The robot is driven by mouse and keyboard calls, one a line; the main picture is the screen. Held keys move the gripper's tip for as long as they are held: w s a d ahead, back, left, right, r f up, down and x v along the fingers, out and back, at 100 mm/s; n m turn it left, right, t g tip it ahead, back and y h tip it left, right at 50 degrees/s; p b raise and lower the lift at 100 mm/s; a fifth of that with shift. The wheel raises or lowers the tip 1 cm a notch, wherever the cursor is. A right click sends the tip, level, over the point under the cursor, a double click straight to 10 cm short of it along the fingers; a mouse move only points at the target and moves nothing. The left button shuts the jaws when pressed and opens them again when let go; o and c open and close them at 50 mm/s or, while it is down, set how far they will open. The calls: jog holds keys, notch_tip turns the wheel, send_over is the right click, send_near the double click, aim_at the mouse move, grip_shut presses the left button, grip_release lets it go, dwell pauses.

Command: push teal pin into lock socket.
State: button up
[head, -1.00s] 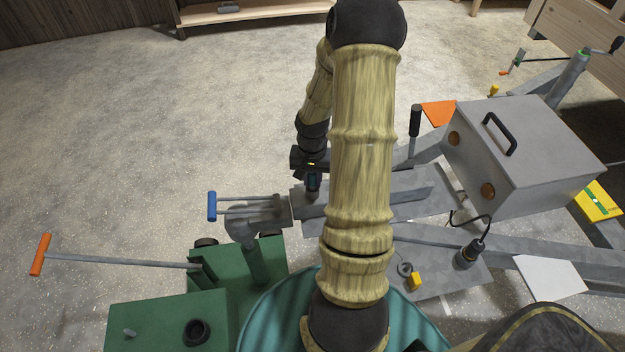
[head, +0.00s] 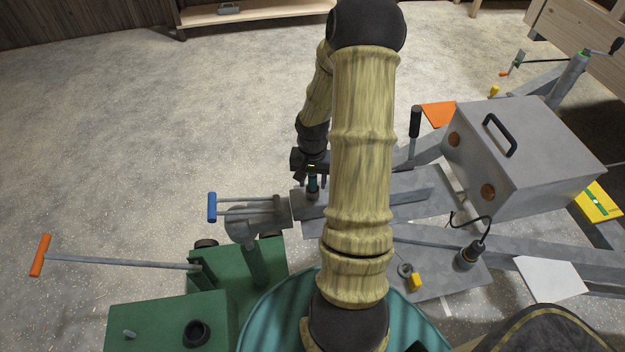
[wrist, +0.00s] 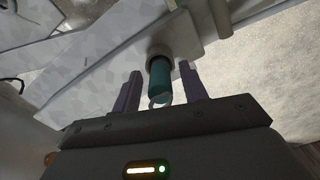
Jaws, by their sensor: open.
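The teal pin (wrist: 160,80) stands with its far end at a grey round socket (wrist: 158,52) on the metal coupler; a pale ring shows at its near end. I cannot tell how deep it sits. My gripper (wrist: 159,85) is open, with one purple-grey finger on each side of the pin and a gap to each. In the head view my gripper (head: 313,183) is over the coupler plate, with the teal pin (head: 313,184) upright between its fingers and the socket (head: 312,195) below. My arm hides part of the coupler.
A blue-handled bar (head: 212,207) lies left of the coupler, above a green base (head: 262,262). An orange-handled rod (head: 41,255) reaches further left. A grey box (head: 525,150) and a black-handled lever (head: 415,121) stand to the right. The floor at upper left is clear.

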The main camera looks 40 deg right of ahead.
notch_tip(320, 180, up, 12)
jog(key=shift+f+p, duration=0.1)
jog(key=shift+p, duration=0.85)
jog(key=s+a+r+n+t, duration=0.1)
jog(key=s+a+r+n, duration=0.1)
jog(key=a, duration=0.8)
jog(key=s+a+r+n+t, duration=0.1)
jog(key=s+a+r+n, duration=0.2)
jog(key=a+n, duration=0.3)
jog(key=s+a, duration=0.1)
jog(key=a, duration=0.3)
jog(key=shift+s+r+n+t, duration=0.15)
jog(key=shift+s+n+t, duration=0.15)
jog(key=shift+s+n, duration=0.1)
jog(key=w+p+v, duration=0.2)
jog(key=p+v, duration=0.9)
jog(key=p, duration=0.1)
jog(key=shift+w+r, duration=0.3)
jog(key=shift+r, duration=0.35)
